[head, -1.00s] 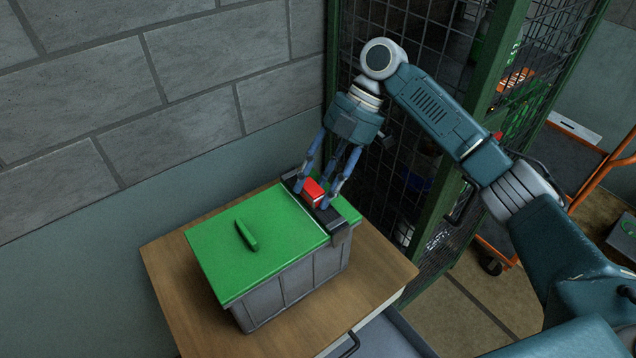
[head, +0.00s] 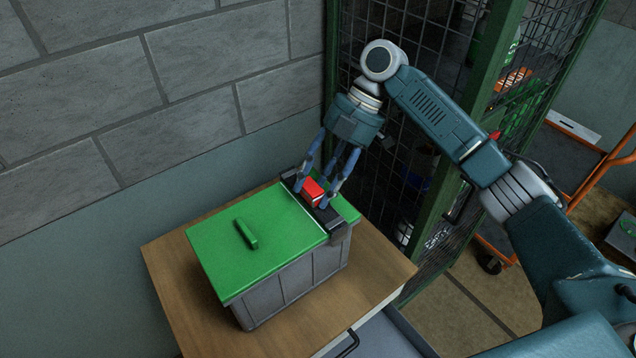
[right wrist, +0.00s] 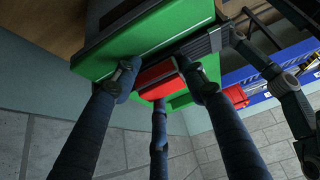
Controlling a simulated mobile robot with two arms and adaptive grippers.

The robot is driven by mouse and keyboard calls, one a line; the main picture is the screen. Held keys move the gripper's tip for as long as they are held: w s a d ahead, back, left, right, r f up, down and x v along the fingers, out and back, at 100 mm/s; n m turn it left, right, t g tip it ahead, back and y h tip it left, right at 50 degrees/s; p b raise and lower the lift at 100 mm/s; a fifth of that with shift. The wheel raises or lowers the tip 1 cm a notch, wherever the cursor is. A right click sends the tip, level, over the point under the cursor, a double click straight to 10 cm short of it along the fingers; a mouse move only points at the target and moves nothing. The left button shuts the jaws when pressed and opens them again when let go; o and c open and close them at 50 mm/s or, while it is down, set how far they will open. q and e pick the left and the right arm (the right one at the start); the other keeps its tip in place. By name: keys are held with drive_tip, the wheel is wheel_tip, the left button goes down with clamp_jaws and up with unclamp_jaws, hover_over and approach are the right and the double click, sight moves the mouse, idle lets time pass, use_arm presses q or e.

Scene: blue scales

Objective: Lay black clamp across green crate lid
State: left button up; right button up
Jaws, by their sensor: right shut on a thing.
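A grey crate with a green lid (head: 215,262) stands on the wooden cabinet top. The black clamp (head: 329,218), with a red block-like part (head: 313,192) at its middle, lies across the lid near its right end. My right gripper (head: 318,196) comes down from above with its fingers around the red part. In the right wrist view the fingers close on the red part (right wrist: 158,74), and the black bar (right wrist: 200,45) runs along the green lid (right wrist: 150,28). Whether the clamp rests fully on the lid is hard to tell. My left gripper is not in view.
The wooden cabinet top (head: 375,268) has bare room to the right of the crate. A block wall (head: 150,110) stands behind. A green-framed mesh cage (head: 425,215) stands close to the right, beside my right arm. An orange trolley (head: 590,185) is farther right.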

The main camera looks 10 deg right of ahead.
drive_tip(key=shift+s+d+f, duration=0.1)
drive_tip(key=shift+s+f, duration=0.25)
drive_tip(key=shift+f, duration=0.4)
drive_tip(key=o, duration=1.1)
drive_tip(key=shift+c, duration=0.2)
drive_tip(key=shift+o, duration=1.3)
drive_tip(key=shift+w, duration=0.3)
drive_tip(key=shift+r, duration=0.15)
drive_tip(key=shift+w, duration=0.1)
drive_tip(key=shift+r+p, duration=3.5)
drive_tip(key=shift+r, duration=0.6)
